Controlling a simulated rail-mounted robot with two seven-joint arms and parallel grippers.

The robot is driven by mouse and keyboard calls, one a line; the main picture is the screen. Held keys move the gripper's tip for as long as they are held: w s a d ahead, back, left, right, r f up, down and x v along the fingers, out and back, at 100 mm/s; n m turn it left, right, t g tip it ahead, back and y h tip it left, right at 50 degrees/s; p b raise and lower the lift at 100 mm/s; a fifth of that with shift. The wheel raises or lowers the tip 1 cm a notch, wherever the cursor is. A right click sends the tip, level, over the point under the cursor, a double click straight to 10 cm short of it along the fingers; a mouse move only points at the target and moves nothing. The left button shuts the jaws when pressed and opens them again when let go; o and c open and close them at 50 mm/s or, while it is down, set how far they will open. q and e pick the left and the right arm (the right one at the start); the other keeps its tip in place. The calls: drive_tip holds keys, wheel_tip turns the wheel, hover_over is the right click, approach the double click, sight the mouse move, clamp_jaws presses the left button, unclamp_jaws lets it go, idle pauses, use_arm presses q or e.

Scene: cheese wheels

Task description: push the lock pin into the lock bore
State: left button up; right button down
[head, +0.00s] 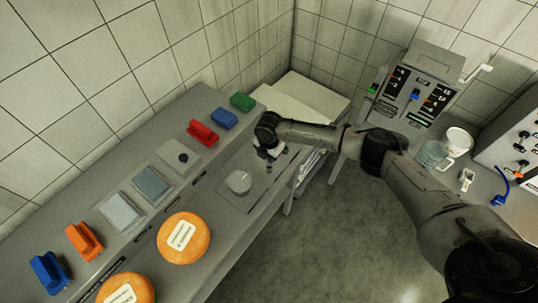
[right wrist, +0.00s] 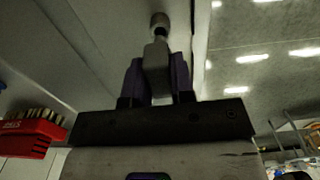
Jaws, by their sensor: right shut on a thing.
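My right gripper (right wrist: 157,72) is shut on a grey piece with a round knobbed end (right wrist: 160,22), which looks like the lock pin, between its two purple fingers. In the head view my right gripper (head: 269,156) is over the far part of the long grey bench, and a small tip shows below it. The held piece is too small there to make out. A pale square block with a dark round spot (head: 182,157) sits on the bench's back ledge. I cannot tell whether that spot is the lock bore. My left gripper is not in view.
A white round piece (head: 238,182) stands on a dark plate (head: 225,200) beside my right gripper. Orange cheese wheels (head: 184,252) lie at the near end. Red (head: 203,134), blue (head: 224,119) and green (head: 242,101) blocks line the ledge. A control panel (head: 413,91) stands at the back right.

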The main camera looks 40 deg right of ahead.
drive_tip(key=shift+f, duration=0.3)
drive_tip(key=shift+f+b, duration=0.65)
drive_tip(key=shift+f, duration=0.25)
drive_tip(key=shift+f+b, duration=0.55)
drive_tip(key=shift+f, duration=0.3)
drive_tip(key=c, duration=0.9)
unclamp_jaws()
